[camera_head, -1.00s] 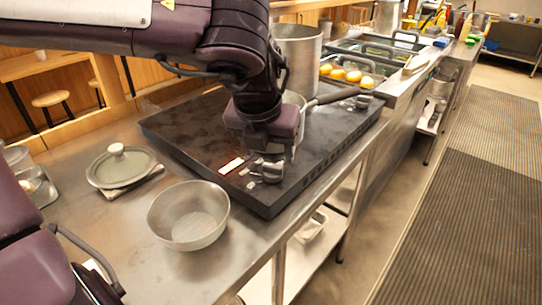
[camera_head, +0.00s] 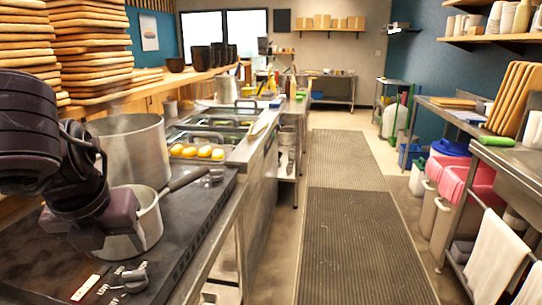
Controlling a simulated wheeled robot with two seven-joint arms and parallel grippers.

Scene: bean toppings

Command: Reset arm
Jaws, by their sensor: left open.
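My left arm comes in from the left edge of the head view. Its gripper (camera_head: 92,240) points down over the black cooktop (camera_head: 180,226), in front of a saucepan (camera_head: 148,222) and close to its near side. The jaws are open, and nothing shows between them. I cannot tell whether the gripper touches the pan. The saucepan stands on the cooktop with its dark handle pointing to the upper right. My right gripper is not in view.
A large steel pot (camera_head: 128,150) stands behind the saucepan. A control knob (camera_head: 134,279) is on the cooktop's front. Yellow-orange items (camera_head: 196,152) lie beyond the cooktop. The aisle with floor mats (camera_head: 352,220) is clear. A steel counter and bins (camera_head: 462,200) line the right.

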